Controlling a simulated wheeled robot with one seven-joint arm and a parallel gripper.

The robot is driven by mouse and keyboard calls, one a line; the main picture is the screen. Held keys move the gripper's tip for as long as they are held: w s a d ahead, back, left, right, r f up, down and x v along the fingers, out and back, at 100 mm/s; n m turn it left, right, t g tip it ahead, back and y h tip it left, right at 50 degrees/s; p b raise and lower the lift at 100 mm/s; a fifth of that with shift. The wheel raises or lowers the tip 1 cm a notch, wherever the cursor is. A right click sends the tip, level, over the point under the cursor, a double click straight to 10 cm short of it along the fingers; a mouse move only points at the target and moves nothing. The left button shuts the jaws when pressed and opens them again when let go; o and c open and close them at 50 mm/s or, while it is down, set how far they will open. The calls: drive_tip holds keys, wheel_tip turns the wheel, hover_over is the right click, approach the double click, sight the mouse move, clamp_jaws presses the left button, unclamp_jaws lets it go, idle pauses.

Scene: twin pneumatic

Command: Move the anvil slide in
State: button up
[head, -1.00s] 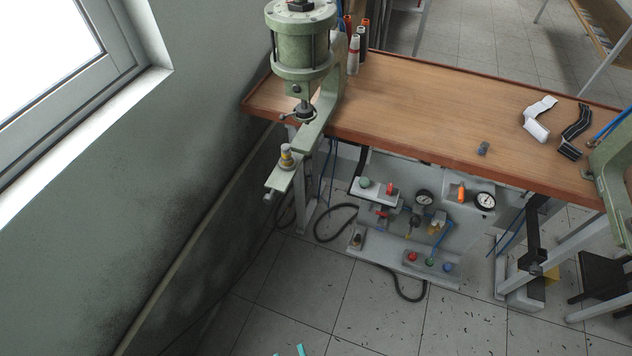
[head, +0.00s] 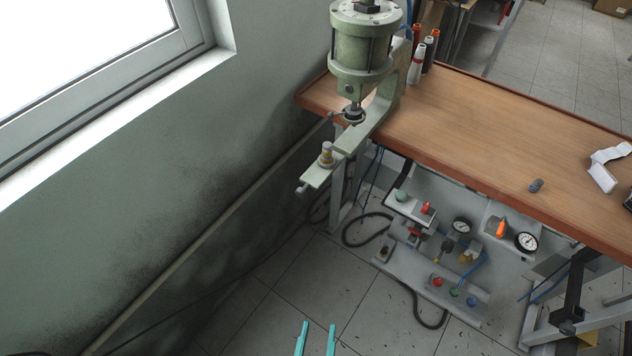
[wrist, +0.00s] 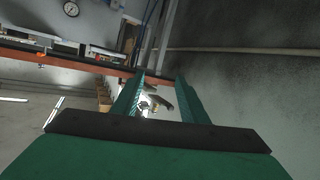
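The pale green anvil slide (head: 318,174) sticks out toward me from the base of the green pneumatic press (head: 362,60), past the table's left front corner. A brass-coloured post (head: 326,153) stands upright on it, and a small grey knob (head: 301,191) is at its outer end. My gripper (head: 317,324) has two teal fingers, apart, with nothing held between them. It is at the bottom of the head view, well below the slide in the picture and apart from it. In the wrist view, my gripper (wrist: 158,78) is open, with dark, unclear parts visible beyond the fingers.
The wooden table (head: 500,135) carries bottles (head: 418,62) behind the press and a white strip (head: 604,168). Under it is a grey panel with gauges (head: 526,241), coloured buttons and hoses. A wall with a window is on the left. The floor in front is clear.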

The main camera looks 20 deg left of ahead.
drive_tip(key=w+a+f+n, duration=0.3)
drive_tip(key=w+a, duration=0.3)
drive_tip(key=w, duration=0.2)
drive_tip(key=t+h, duration=0.3)
drive_tip(key=h, duration=0.3)
approach(309, 181)
drive_tip(key=shift+n, duration=0.3)
drive_tip(key=x, duration=1)
drive_tip(key=shift+f, duration=0.35)
drive_tip(key=shift+c, duration=0.6)
